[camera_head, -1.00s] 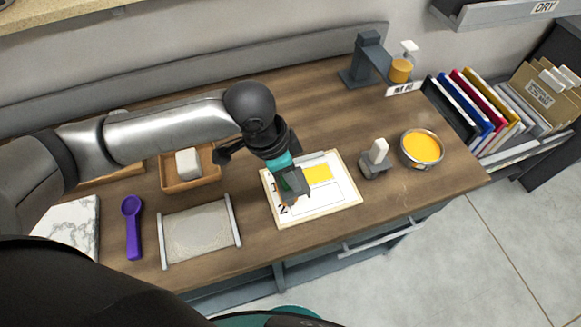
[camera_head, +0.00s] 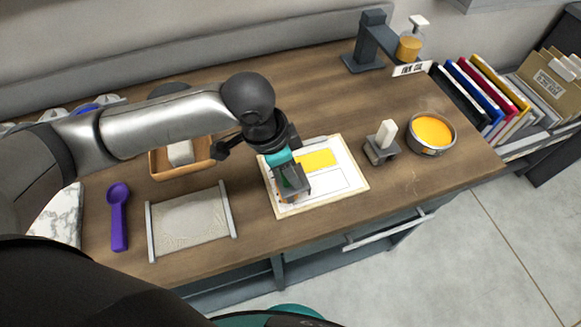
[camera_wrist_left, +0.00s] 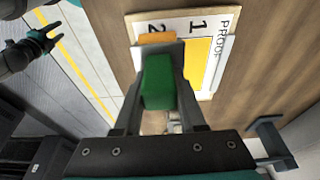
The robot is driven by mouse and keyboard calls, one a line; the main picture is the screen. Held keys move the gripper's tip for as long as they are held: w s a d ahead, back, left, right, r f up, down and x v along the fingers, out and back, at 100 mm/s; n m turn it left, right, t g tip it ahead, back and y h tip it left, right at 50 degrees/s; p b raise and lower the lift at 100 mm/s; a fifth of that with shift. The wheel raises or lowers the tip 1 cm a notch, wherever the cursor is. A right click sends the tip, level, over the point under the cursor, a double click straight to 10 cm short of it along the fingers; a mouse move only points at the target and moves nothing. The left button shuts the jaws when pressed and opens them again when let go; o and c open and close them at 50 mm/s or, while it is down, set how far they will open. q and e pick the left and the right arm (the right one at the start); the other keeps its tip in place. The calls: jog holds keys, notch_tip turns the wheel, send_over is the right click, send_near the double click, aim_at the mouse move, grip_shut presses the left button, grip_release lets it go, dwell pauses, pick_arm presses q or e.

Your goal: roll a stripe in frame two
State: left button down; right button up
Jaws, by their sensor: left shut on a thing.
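The proof card (camera_head: 352,184) lies on the desk, with a yellow block in frame one (camera_head: 318,160). Frame two (camera_head: 328,182) looks white where it shows. My left gripper (camera_head: 291,186) is over the card's left end, shut on a roller. In the left wrist view the roller's green handle (camera_wrist_left: 158,82) is between the fingers, with its orange roller (camera_wrist_left: 157,38) beside the printed 2. Whether the roller touches the card is unclear. My right gripper (camera_wrist_left: 54,16) shows at the wrist view's left edge, fingers apart and empty.
Right of the card stand a grey holder with a white block (camera_head: 383,142) and a can of yellow ink (camera_head: 432,132). A dispenser (camera_head: 376,42) stands behind.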

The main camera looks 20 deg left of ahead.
pick_arm(q)
jog(key=shift+f, duration=0.65)
dwell(0.4)
